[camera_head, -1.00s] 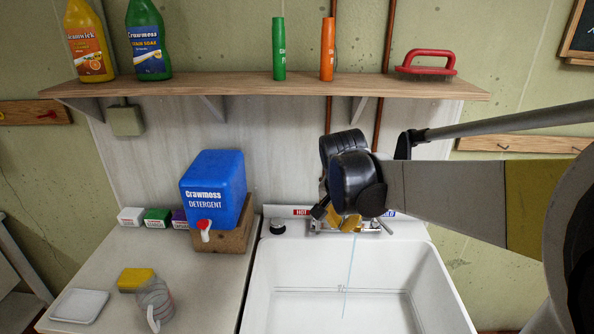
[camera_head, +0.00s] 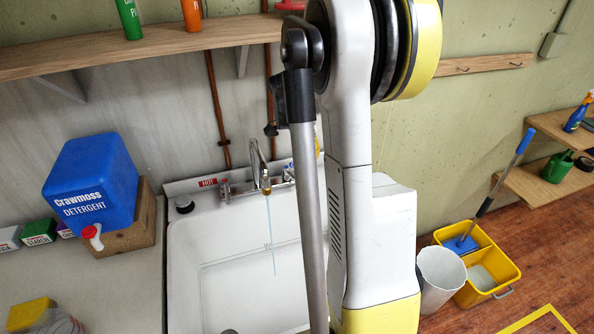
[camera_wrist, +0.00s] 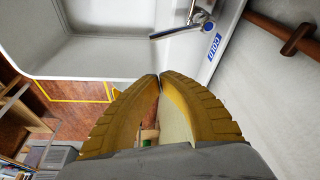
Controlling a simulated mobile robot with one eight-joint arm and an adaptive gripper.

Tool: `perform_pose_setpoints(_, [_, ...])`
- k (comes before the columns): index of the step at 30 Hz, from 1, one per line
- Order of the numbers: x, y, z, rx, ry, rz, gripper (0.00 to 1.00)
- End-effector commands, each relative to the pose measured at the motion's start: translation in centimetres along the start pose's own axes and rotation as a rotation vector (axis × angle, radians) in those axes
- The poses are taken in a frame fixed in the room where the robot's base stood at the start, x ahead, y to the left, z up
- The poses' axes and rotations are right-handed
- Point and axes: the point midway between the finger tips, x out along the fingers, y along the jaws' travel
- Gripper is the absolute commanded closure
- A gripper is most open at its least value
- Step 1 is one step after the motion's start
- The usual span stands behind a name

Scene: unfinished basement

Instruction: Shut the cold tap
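In the wrist view, the cold tap's silver lever (camera_wrist: 175,32) sticks out to the left from its base, beside the blue COLD label (camera_wrist: 214,46). My gripper (camera_wrist: 159,78) shows there with both yellow fingers meeting at the tips, apart from the lever and with nothing between the tips. In the head view, the faucet (camera_head: 258,168) stands at the back of the white sink (camera_head: 205,255), and a thin stream of water (camera_head: 271,235) runs from it. The red HOT label (camera_head: 208,182) is left of the faucet. My arm hides most of the cold side and my gripper there.
A wooden shelf (camera_head: 150,48) runs above. A yellow mop bucket (camera_head: 487,270) and a white bin (camera_head: 440,275) stand on the floor to the right. Copper pipes (camera_head: 215,110) run up the wall.

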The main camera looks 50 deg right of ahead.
Motion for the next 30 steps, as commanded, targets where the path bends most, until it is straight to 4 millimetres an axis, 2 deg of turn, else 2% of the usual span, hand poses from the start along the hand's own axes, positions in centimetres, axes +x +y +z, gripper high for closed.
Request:
perform_pose_setpoints(3, [1.1, 0.1, -0.7, 0.037, 0.001, 0.016, 1.0])
perform_pose_setpoints(8, [3.1, 0.1, -0.7, 0.039, 0.002, 0.017, 1.0])
perform_pose_setpoints(20, [11.5, 0.2, -0.6, 0.037, 0.002, 0.016, 1.0])
perform_pose_setpoints(21, [10.6, 0.1, 0.2, 0.032, 0.002, 0.014, 1.0])
perform_pose_setpoints(24, [9.8, 0.1, 1.5, 0.032, 0.001, 0.015, 1.0])
perform_pose_setpoints(30, [9.0, 0.1, 2.7, 0.034, 0.002, 0.015, 1.0])
